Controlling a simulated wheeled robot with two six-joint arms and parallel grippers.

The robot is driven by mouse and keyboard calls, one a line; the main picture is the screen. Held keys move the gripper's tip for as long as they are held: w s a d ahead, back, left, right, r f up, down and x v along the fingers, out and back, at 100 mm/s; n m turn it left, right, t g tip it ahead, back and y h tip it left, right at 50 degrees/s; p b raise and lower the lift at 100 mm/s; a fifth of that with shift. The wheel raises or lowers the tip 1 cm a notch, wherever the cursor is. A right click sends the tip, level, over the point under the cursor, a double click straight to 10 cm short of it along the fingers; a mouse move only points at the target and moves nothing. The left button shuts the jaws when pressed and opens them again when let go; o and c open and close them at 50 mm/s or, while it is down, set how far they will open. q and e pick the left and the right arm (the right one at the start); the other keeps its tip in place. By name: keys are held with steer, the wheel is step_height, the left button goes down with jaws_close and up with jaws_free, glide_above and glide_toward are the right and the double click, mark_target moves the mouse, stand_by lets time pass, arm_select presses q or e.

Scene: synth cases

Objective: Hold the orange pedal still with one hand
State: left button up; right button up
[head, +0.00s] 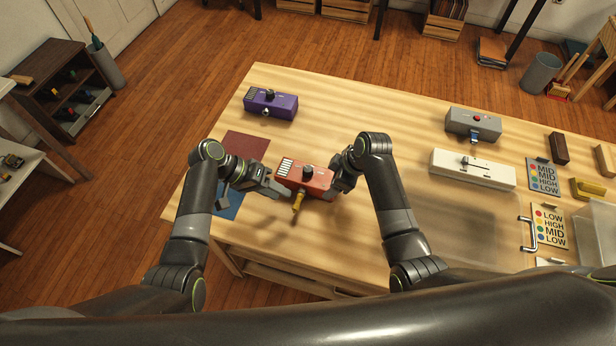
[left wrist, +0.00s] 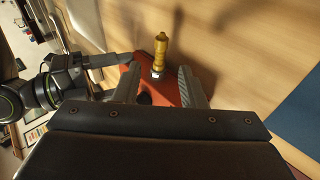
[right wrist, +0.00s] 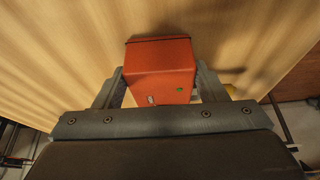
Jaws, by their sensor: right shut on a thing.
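The orange pedal (head: 316,178), a red-orange box with a black knob, a white slotted panel and a yellow lever (head: 298,202), sits on the table. My right gripper (head: 336,182) is shut on its right end. In the right wrist view the pedal's body (right wrist: 160,72) sits between the two fingers (right wrist: 162,88). My left gripper (head: 278,188) is at the pedal's left end. In the left wrist view its fingers (left wrist: 158,82) are apart, with the pedal (left wrist: 190,62) and the yellow lever (left wrist: 161,50) beyond and between them. Contact there cannot be told.
A purple pedal (head: 271,104) stands at the back left. A grey pedal (head: 474,124) and a white one (head: 472,169) stand to the right, near label cards (head: 543,177). A dark red mat (head: 246,145) and a blue mat (head: 229,207) lie at the left.

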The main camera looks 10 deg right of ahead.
mark_target(296, 212)
arm_select(q)
steer(key=shift+x, duration=3.05)
steer(key=shift+a, duration=0.1)
jaws_close()
steer(key=shift+s, duration=0.1)
steer(key=shift+s+a, duration=0.2)
steer(key=shift+s, duration=0.3)
steer(key=shift+s+a, duration=0.25)
steer(key=shift+s, duration=0.2)
steer(key=shift+s, duration=0.1)
steer(key=shift+s+a, duration=0.35)
steer(key=shift+s, duration=0.3)
